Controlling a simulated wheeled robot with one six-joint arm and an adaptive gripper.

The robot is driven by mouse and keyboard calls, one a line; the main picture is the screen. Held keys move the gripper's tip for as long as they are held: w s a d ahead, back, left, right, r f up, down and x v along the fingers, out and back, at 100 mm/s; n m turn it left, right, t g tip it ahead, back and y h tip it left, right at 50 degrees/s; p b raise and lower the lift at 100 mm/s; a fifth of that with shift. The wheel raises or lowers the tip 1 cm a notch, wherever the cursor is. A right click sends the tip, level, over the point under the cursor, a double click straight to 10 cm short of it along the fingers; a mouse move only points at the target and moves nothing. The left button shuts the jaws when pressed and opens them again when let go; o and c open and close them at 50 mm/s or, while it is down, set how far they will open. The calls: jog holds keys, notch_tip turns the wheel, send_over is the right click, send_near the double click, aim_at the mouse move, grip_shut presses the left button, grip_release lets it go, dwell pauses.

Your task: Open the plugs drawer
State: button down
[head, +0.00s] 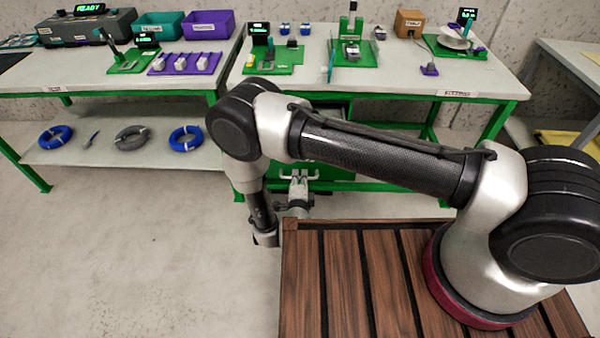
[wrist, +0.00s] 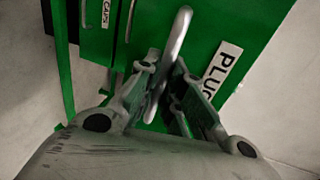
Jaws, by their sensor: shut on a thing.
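The plugs drawer is a green front with a white label reading "PLUG" (wrist: 222,68), partly cut off, in the wrist view. Its grey bar handle (wrist: 180,32) stands between the fingers of my gripper (wrist: 164,68). The gripper is shut on this handle. In the head view my gripper (head: 299,188) is low in front of the green drawer cabinet (head: 335,172) under the right-hand table. My arm hides much of the cabinet there. I cannot tell how far the drawer stands out.
Another green front with a "CAPS" label (wrist: 106,12) is beside the plugs drawer. The right-hand table (head: 400,80) holds green fixtures and small parts. The left-hand table's lower shelf (head: 70,152) holds blue and grey cable coils. The floor at the left is clear.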

jog(key=shift+s, duration=0.45)
jog(key=c, duration=1.5)
grip_release()
